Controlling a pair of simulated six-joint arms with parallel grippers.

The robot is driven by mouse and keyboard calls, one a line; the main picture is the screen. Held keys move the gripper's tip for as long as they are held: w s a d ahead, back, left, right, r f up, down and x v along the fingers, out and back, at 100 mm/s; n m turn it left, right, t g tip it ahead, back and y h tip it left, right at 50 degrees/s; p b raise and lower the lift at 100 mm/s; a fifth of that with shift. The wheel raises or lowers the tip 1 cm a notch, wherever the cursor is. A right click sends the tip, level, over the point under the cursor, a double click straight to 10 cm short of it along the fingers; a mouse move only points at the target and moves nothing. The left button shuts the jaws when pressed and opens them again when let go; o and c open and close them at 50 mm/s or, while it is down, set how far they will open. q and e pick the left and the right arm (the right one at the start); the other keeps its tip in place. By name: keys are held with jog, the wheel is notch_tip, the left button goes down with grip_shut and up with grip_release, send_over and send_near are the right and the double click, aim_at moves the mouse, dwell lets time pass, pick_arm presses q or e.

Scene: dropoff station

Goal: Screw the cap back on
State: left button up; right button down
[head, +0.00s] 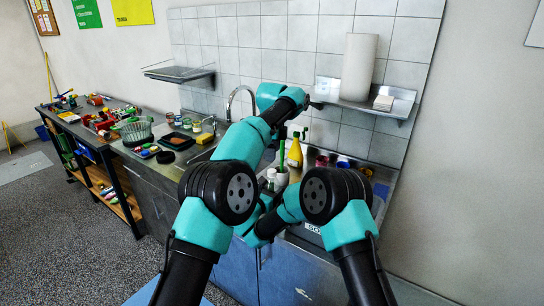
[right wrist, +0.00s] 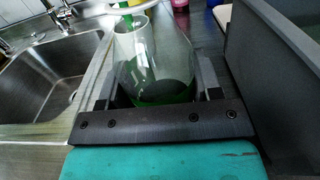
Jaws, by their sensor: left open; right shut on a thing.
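My right gripper (right wrist: 157,85) is shut on a clear, glass-like container (right wrist: 155,62) with green low down and a dark round area inside. In the head view this container and the right fingertips are hidden behind my arms. I cannot make out a cap in either view. A yellow bottle (head: 295,154) stands upright on the counter, below the left gripper.
A sink (right wrist: 45,80) is left of the held container in the right wrist view. A dark grey bin wall (right wrist: 285,95) rises close on the right. A white pot (head: 281,178) with a green-handled tool stands behind. A shelf (head: 398,108) holds a paper roll (head: 358,68).

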jog(key=shift+c, duration=1.1)
grip_release()
jog(key=v, duration=1.2)
